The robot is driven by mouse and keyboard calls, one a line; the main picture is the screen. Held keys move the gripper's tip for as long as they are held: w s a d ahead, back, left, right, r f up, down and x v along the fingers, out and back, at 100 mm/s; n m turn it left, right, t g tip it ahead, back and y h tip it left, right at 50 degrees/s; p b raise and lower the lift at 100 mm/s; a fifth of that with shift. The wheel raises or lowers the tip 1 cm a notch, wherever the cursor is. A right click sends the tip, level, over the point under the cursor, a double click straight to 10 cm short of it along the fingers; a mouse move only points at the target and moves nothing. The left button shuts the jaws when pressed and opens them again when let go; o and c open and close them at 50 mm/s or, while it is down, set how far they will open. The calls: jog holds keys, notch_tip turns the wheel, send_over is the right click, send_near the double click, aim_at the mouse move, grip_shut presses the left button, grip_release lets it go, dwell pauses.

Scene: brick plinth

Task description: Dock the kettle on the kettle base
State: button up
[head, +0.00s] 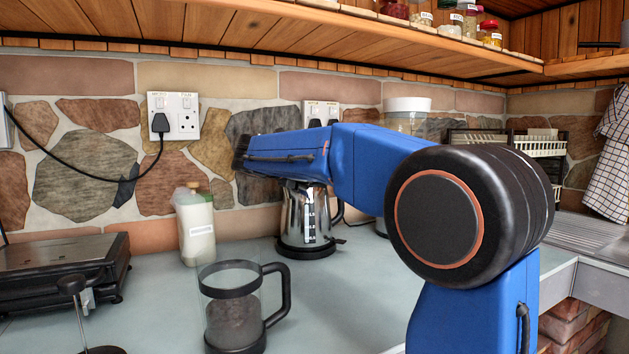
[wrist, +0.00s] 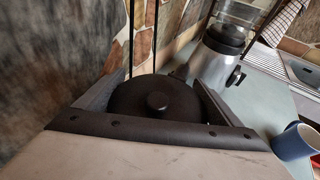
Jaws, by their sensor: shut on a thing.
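The silver kettle (head: 293,218) stands upright near the back wall in the head view, with its black handle to the right and a level scale on its front. A black disc, which looks like the kettle base (head: 300,252), is at its foot. I cannot tell whether the kettle is fully seated on it or slightly above. In the wrist view the kettle's black knobbed lid (wrist: 157,102) lies between the two fingers of my gripper (wrist: 158,86), which is shut on the kettle. My blue arm hides the kettle's top and the gripper in the head view.
A glass jug (head: 233,310) stands in front, with a milk bottle (head: 195,225) behind it and a black appliance (head: 62,268) at left. A blender (wrist: 222,55) and blue mug (wrist: 294,142) are right of the kettle. A shelf (head: 330,35) hangs above.

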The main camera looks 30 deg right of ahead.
jog(key=o, duration=1.8)
jog(key=shift+f, duration=0.1)
jog(key=shift+f, duration=0.1)
jog(key=shift+v, duration=5.3)
jog(key=shift+s+a, duration=0.1)
jog(key=shift+a, duration=0.1)
